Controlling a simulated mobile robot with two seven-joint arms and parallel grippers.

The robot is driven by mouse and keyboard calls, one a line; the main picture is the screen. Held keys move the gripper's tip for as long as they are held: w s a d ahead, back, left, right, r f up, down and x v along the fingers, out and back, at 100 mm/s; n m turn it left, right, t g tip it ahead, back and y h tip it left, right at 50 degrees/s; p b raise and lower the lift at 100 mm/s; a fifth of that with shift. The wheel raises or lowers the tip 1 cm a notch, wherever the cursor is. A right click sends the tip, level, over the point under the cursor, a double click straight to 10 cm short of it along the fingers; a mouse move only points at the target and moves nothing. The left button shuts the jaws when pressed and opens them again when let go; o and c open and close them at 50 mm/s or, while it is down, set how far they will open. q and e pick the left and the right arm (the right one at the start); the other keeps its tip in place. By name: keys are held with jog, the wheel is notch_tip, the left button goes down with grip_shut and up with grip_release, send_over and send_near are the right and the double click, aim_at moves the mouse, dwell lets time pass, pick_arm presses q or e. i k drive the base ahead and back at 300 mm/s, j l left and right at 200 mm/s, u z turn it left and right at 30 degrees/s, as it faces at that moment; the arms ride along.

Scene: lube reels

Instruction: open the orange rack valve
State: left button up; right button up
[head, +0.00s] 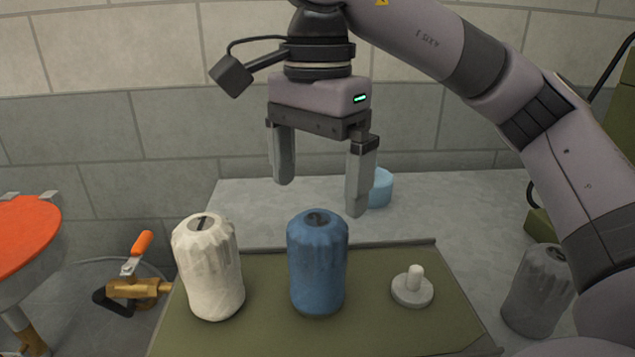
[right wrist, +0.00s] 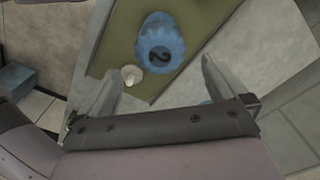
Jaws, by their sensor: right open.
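A brass valve (head: 137,288) with an orange-tipped lever (head: 141,243) is at the lower left of the head view, beside the green mat. The lever slants up and to the right; a black part sits at the valve's left end. My right gripper (head: 320,197) is open and empty, fingers pointing down, above and behind the blue canister (head: 317,262) and well to the right of the valve. In the right wrist view the blue canister (right wrist: 160,42), marked 2, shows beyond the open fingers. The valve is not seen there. My left gripper is not in view.
A white canister (head: 208,268) and a grey knob-topped disc (head: 412,289) stand on the green mat (head: 262,336). A grey canister (head: 538,290) is at right, a light blue object (head: 381,188) behind my finger. An orange round top (head: 22,232) is at far left. A brick wall is behind.

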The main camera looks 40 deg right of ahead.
aim_at(140, 247)
jog(key=k, duration=1)
